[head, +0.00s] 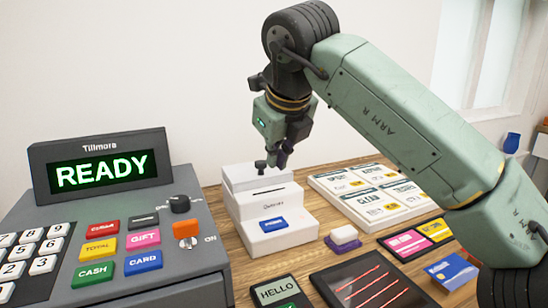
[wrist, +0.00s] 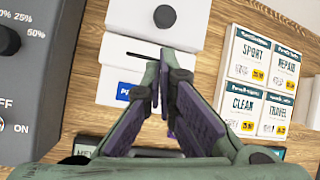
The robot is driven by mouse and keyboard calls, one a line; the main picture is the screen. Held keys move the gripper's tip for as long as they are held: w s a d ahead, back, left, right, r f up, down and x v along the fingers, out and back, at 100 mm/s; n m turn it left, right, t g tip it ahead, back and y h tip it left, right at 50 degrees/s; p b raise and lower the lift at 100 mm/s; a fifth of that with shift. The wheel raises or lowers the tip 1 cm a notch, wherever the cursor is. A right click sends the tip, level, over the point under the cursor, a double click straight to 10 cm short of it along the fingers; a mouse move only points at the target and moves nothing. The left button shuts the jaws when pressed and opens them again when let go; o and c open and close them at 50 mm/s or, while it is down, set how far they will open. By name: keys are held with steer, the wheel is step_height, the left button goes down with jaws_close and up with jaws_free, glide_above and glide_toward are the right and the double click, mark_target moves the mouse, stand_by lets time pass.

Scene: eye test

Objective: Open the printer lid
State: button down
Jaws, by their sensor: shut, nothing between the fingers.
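The white stepped printer (head: 290,238) stands on the wooden counter, with a paper slot and a blue button (head: 274,224) on its front. Its lid (head: 241,179) is the raised rear part and looks down. A dark knob (head: 260,165) is on top of the lid; the wrist view shows it as a round knob (wrist: 164,16). My gripper (head: 279,162) points down just right of the knob. In the wrist view, my gripper (wrist: 160,62) has its purple-padded fingers together and empty over the printer, below the knob in the picture. Contact with the printer cannot be told.
A grey cash register (head: 195,235) with a READY display (head: 103,171) stands left of the printer. Price cards (head: 368,192) lie to the right.

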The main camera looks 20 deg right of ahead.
mark_target(269, 183)
steer(key=b+x, duration=0.2)
steer(key=x, duration=0.5)
steer(key=shift+d+r, duration=0.1)
steer(key=shift+r, duration=0.1)
steer(key=shift+r, duration=0.1)
